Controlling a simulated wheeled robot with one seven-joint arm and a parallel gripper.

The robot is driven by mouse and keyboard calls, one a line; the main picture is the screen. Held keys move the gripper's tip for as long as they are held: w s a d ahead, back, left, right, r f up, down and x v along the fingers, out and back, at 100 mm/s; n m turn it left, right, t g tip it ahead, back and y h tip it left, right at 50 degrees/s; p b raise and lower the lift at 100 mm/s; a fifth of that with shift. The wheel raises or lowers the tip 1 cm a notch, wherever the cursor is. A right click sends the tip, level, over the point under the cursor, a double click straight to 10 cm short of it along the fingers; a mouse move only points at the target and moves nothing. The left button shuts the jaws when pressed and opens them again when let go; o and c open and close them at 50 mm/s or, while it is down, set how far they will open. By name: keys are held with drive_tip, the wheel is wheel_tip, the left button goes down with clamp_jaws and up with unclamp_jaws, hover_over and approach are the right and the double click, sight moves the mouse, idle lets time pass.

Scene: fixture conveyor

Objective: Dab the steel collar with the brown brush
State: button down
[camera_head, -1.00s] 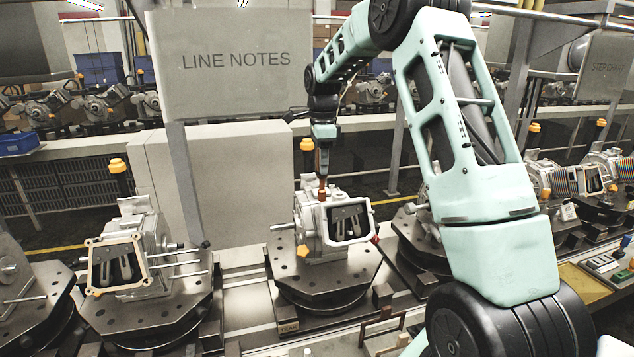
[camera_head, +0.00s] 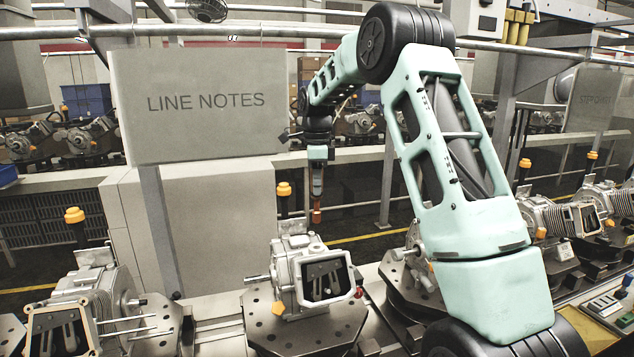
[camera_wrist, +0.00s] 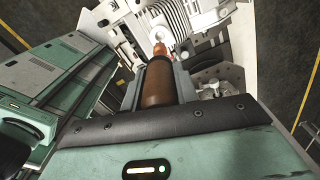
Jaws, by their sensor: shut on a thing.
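My gripper (camera_head: 318,160) points down and is shut on the brown brush (camera_head: 317,190), which hangs upright with its orange-brown tip lowest. In the wrist view the brush (camera_wrist: 158,82) runs away from the jaws toward the grey housing. A pale round ring (camera_wrist: 160,36), apparently the steel collar, shows just beyond the tip. In the head view the grey housing (camera_head: 285,272) stands below and slightly left of the brush, and the tip is apart from it. The collar cannot be made out clearly on the housing's top there.
The housing sits on a dark fixture plate (camera_head: 262,330) on the conveyor. Another housing (camera_head: 95,295) stands at left, and ribbed units (camera_head: 535,215) at right. The LINE NOTES board (camera_head: 205,103) stands behind, left of my arm. Open air surrounds the brush.

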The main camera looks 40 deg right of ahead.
sight(317, 221)
drive_tip(key=shift+f+b, duration=2.1)
drive_tip(key=shift+f, duration=1.4)
drive_tip(key=shift+f, duration=0.5)
wheel_tip(317, 221, up, 5)
drive_tip(key=p, duration=0.4)
drive_tip(key=shift+r, duration=1)
